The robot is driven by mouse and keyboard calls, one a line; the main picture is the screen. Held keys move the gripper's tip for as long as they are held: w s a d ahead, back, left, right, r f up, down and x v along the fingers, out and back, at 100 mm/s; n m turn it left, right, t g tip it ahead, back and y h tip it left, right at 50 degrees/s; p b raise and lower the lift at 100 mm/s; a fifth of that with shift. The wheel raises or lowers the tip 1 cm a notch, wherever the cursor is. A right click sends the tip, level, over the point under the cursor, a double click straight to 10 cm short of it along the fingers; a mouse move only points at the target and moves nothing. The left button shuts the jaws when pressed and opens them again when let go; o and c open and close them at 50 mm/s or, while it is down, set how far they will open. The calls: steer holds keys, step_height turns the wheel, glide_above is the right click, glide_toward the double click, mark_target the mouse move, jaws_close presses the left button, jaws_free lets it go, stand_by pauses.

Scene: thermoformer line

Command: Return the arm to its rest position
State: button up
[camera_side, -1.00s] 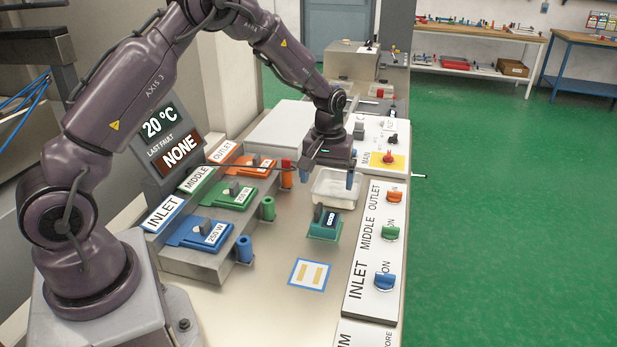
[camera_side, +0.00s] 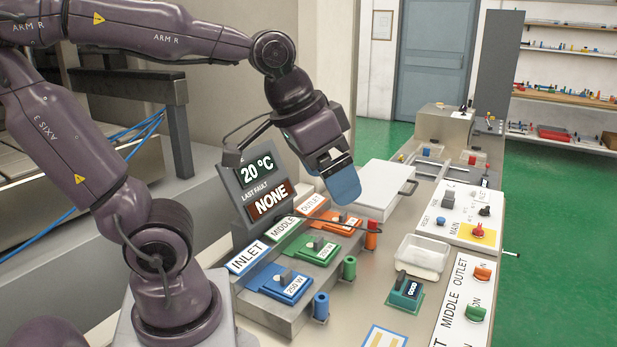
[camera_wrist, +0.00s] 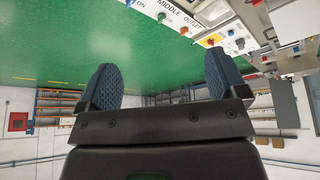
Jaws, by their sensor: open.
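My gripper (camera_side: 340,176) is raised above the bench in the side view, near the display panel, with its blue finger pads to the lower right. In the wrist view my gripper (camera_wrist: 163,82) shows its two blue pads wide apart with nothing between them. My arm is folded back toward the left, with the elbow high.
The display (camera_side: 262,183) reads 20 °C and NONE, close behind my gripper. Below are blue, green and orange modules (camera_side: 282,284). A white tray (camera_side: 421,257) and a teal block (camera_side: 404,292) sit on the bench. A switch panel (camera_side: 462,312) lies right.

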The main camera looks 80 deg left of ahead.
steer(key=s, duration=0.2)
steer(key=s+m, duration=0.1)
steer(key=shift+d+f+t, duration=0.2)
steer(key=shift+d+t, duration=0.05)
steer(key=shift+t, duration=0.05)
